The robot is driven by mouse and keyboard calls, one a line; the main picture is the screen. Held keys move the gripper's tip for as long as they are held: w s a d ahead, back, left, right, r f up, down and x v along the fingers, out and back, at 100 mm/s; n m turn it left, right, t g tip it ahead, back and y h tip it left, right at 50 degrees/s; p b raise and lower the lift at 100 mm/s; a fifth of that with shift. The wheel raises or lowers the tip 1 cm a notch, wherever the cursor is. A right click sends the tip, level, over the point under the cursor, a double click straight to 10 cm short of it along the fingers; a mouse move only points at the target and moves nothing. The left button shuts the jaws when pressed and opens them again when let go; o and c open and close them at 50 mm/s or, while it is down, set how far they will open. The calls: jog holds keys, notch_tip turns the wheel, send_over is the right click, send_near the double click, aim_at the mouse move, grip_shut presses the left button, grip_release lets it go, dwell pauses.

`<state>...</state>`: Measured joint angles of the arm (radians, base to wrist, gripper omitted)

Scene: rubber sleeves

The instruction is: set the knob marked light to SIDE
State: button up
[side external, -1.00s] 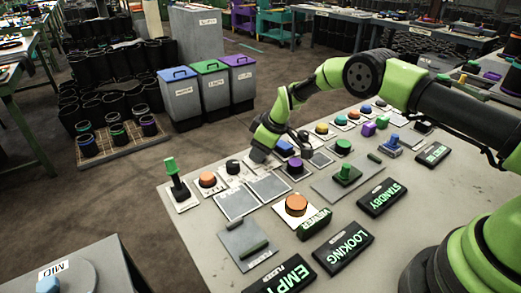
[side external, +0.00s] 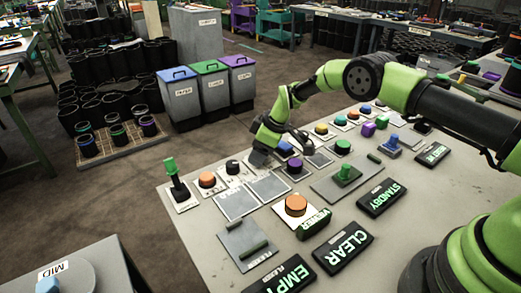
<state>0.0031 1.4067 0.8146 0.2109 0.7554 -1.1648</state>
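My gripper (side external: 259,157) points down over the far row of controls on the grey panel table (side external: 300,180). Its fingers are small and partly hidden, so I cannot tell whether they are open or shut or touch anything. A dark round knob (side external: 232,167) sits on a white plate just left of my gripper. I cannot read its label, so I cannot tell whether it is the one marked light. Whatever is directly under the fingers is hidden.
An orange button (side external: 207,180) and an upright green lever (side external: 172,170) stand at the panel's left. A large orange button (side external: 296,206), a purple button (side external: 294,166) and a blue control (side external: 285,149) are nearby.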

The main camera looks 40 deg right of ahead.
jog(key=v, duration=1)
dwell(0.3)
jog(key=s+a+r+m+t, duration=0.1)
jog(key=s+r+m, duration=0.2)
jog(key=s+r, duration=0.45)
jog(key=s+r+m+t, duration=0.15)
jog(key=s+r, duration=0.35)
jog(key=r, duration=0.6)
jog(key=s+r+m+t, duration=0.1)
jog(key=s+m, duration=0.6)
jog(key=s, duration=1.1)
jog(key=shift+s+r+h, duration=0.35)
jog(key=shift+r+h, duration=0.05)
jog(key=shift+r, duration=0.2)
